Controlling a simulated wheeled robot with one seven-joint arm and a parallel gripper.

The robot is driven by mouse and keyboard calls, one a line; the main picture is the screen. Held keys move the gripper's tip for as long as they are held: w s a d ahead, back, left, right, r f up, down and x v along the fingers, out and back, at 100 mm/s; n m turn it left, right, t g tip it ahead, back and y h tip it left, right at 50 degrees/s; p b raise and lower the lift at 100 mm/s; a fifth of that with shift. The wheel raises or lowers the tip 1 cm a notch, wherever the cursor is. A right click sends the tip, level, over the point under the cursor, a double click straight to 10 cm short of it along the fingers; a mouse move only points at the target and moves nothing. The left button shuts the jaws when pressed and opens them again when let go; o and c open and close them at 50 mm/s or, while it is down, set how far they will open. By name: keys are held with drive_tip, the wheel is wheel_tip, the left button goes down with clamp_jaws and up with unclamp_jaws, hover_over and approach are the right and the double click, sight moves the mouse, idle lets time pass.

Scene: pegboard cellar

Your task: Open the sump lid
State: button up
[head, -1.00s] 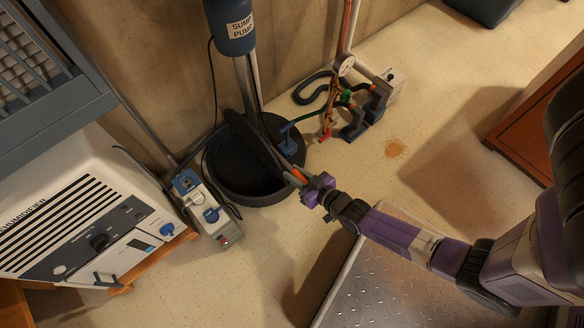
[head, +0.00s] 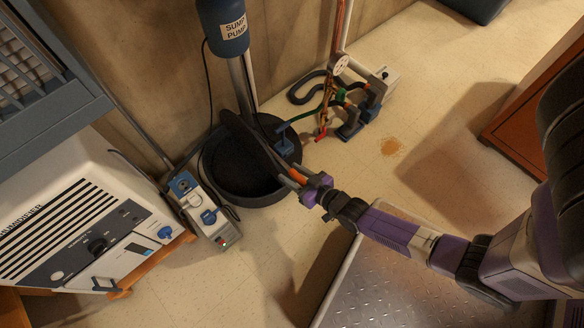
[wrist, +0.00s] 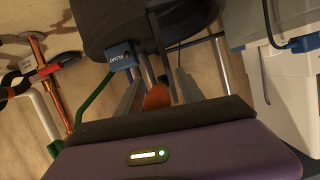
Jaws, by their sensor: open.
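The black round sump pit (head: 232,176) sits on the floor below the blue sump pump (head: 222,28). Its dark lid (head: 246,135) shows as a narrow slanted band across the pit, tilted up, with dark opening to its left. My gripper (head: 290,174) is at the lid's lower right end, fingers apart. In the wrist view the open fingers (wrist: 160,82) point toward the dark round shape, with an orange piece (wrist: 157,97) between them; I cannot tell whether it belongs to the lid. A blue box marked FLOAT (wrist: 120,55) is close to the left finger. Contact with the lid is unclear.
Pipes and a gauge (head: 339,63) stand right of the pit by the wall. A grey unit with blue knobs (head: 205,213) and a white dehumidifier (head: 80,225) are at left. A metal tread plate (head: 400,285) lies below my arm.

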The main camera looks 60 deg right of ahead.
drive_tip(key=p+v, duration=0.2)
drive_tip(key=v, duration=0.5)
drive_tip(key=shift+s+p, duration=0.25)
drive_tip(key=shift+p, duration=0.1)
